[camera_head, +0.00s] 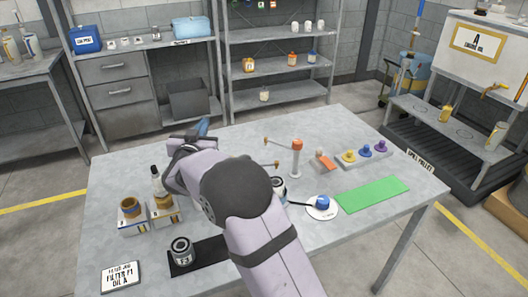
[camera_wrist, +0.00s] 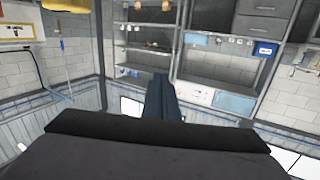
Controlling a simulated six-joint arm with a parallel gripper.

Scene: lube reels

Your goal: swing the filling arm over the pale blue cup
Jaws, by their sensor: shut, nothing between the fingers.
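A white post with an orange cap (camera_head: 297,146) stands on the table, with a thin rod reaching left to an orange knob (camera_head: 265,141). A second knob (camera_head: 277,163) shows below it, beside my arm. I cannot tell for sure which part is the filling arm. I cannot make out a pale blue cup; my arm hides part of the table. My gripper (camera_head: 204,124) is shut and empty, raised over the table's back left, left of the post and apart from it. Its closed fingers (camera_wrist: 161,76) also show in the wrist view.
A dark can (camera_head: 182,251) stands on a black mat at the front, with brown and glass containers (camera_head: 132,212) to its left.

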